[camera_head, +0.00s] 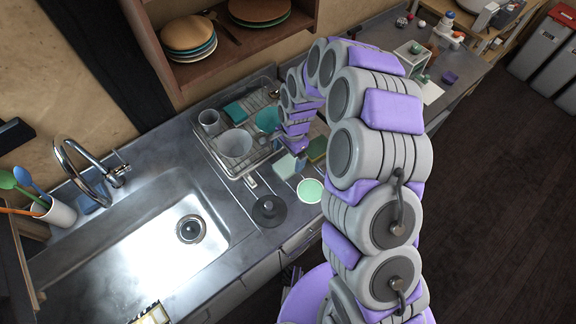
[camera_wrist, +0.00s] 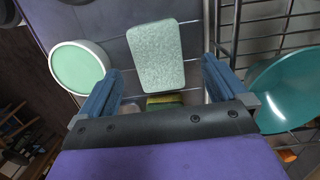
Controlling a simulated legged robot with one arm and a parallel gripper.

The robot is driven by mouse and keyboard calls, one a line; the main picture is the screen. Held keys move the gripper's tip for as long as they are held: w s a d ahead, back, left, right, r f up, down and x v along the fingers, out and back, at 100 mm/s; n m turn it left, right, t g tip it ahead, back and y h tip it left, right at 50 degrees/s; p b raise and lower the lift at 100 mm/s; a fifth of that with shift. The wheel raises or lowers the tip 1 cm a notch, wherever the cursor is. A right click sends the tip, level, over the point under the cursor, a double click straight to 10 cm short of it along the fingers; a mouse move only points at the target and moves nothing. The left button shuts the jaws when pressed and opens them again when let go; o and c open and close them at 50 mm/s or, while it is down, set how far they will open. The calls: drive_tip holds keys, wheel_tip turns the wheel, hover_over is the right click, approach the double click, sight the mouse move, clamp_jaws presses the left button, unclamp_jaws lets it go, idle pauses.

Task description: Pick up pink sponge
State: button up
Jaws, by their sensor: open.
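No sponge looks pink in either view. In the wrist view a pale grey-green speckled sponge (camera_wrist: 157,57) lies between and beyond the fingertips. It also shows in the head view as a pale block (camera_head: 285,166) on the counter beside the dish rack. A green and yellow sponge (camera_wrist: 163,101) shows partly behind the gripper's base edge in the wrist view, and on the counter in the head view (camera_head: 317,150). My gripper (camera_wrist: 160,66) is open and empty, its two blue fingers apart. In the head view its fingers are hard to make out.
A mint bowl (camera_wrist: 80,67) is left of the pale sponge in the wrist view. The wire dish rack (camera_wrist: 268,24) and a teal bowl (camera_wrist: 287,90) are on the right. The sink (camera_head: 135,240) and a dark round lid (camera_head: 269,210) are on the counter.

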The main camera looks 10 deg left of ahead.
sight(289, 163)
drive_tip(key=shift+s+f+b, duration=0.1)
drive_tip(key=shift+f+b, duration=0.6)
drive_tip(key=shift+f, duration=1.9)
drive_tip(key=shift+c, duration=0.5)
drive_tip(key=c, duration=1)
wheel_tip(289, 163, up, 10)
drive_tip(key=shift+r+p, duration=0.1)
drive_tip(key=shift+p, duration=0.85)
